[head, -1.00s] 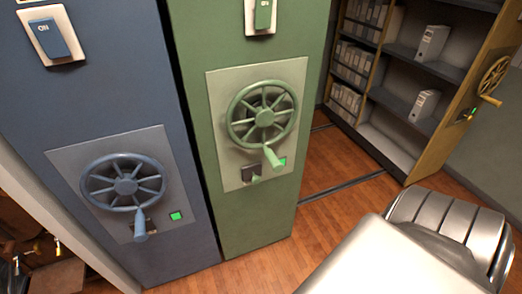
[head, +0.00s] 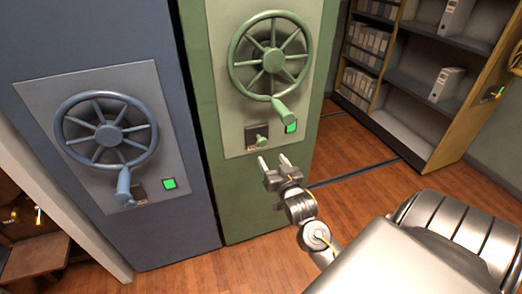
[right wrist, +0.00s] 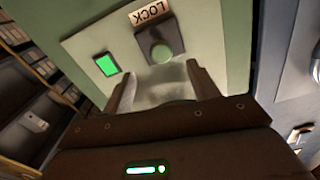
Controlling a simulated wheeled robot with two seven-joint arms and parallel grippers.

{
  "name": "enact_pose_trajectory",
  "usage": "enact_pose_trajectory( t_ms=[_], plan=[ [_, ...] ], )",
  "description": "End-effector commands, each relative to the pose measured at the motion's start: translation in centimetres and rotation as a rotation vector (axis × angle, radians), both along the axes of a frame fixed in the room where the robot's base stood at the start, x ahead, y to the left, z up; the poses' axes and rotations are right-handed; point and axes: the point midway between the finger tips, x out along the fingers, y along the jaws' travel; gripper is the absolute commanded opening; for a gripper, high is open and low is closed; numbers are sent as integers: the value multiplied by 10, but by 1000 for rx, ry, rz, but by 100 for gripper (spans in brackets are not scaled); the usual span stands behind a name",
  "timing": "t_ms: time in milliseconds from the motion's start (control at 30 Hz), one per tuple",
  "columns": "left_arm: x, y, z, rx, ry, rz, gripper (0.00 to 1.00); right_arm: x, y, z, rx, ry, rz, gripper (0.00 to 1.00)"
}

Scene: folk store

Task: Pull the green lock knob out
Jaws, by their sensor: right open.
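The green lock knob (head: 261,140) sits on a small dark plate on the green cabinet's panel, below the green handwheel (head: 270,57). In the right wrist view the knob (right wrist: 161,53) shows under a LOCK label (right wrist: 149,12), ahead of and between my fingertips. My right gripper (head: 274,161) is open and empty, just below the knob in the head view; in the right wrist view its two fingers (right wrist: 160,78) stand apart. They do not appear to touch the knob. My left gripper is not in view.
A lit green square (head: 291,126) is beside the knob, and the wheel's handle (head: 284,110) hangs close above. The blue cabinet (head: 172,221) with its own wheel stands at the left. Open shelves (head: 397,118) stand at the right. The wooden floor between is clear.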

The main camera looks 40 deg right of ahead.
Motion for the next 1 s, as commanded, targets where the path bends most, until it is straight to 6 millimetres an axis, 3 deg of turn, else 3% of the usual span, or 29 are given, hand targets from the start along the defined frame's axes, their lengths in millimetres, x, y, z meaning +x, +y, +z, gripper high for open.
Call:
enact_pose_trajectory(
  t_ms=[233,700,1000],
  plan=[
    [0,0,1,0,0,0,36,9,-3,4,-1,-7,0,59],
    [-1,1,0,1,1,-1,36,84,-29,3,-1,-5,0,59],
    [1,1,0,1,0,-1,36,102,-35,2,0,-3,1,59]
  ],
)
